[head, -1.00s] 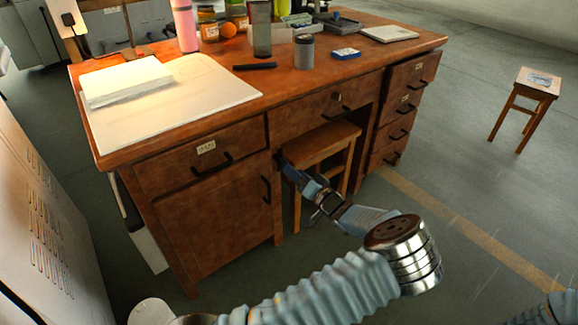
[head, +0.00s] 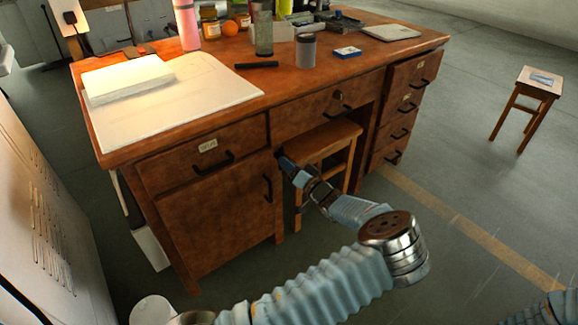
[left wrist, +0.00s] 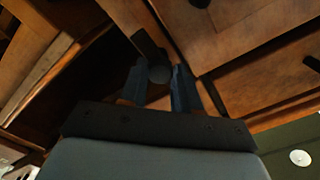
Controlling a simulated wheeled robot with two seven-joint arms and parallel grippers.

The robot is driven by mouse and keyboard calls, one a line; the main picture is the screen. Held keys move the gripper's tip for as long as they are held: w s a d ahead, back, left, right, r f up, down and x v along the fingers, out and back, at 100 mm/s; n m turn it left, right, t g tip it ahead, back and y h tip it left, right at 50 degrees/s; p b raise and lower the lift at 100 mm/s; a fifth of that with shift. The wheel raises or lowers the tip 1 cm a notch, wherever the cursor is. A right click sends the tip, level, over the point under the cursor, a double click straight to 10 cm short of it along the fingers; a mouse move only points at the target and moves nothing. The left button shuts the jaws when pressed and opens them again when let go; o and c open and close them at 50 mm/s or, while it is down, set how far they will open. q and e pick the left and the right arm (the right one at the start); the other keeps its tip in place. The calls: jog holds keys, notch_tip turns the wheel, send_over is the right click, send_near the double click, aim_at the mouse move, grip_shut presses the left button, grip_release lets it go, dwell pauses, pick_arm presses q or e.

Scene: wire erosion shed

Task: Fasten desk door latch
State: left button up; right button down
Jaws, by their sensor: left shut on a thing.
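The wooden desk has a closed-looking left cabinet door (head: 212,232) with a black vertical handle (head: 268,188). My left gripper (head: 281,156) is at the door's upper right edge, just below the drawer row. In the left wrist view its two blue fingers (left wrist: 160,88) are shut on a dark latch piece (left wrist: 148,44) with a rounded end. In the head view the latch is hidden behind the gripper. My right gripper is out of view; only a bit of my right arm shows at the lower right.
A wooden stool (head: 325,140) stands in the desk's knee space, close beside my left gripper. A grey cabinet (head: 38,215) stands at the left. Another small stool (head: 538,82) is far right.

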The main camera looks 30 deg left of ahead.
pick_arm(q)
jog(key=shift+f, duration=0.1)
jog(key=shift+n+b, duration=7.15)
jog(key=shift+n, duration=1.85)
jog(key=o, duration=1.1)
jog(key=shift+c, duration=0.2)
jog(key=p+v, duration=0.1)
jog(key=v, duration=1.2)
jog(key=shift+d, duration=0.4)
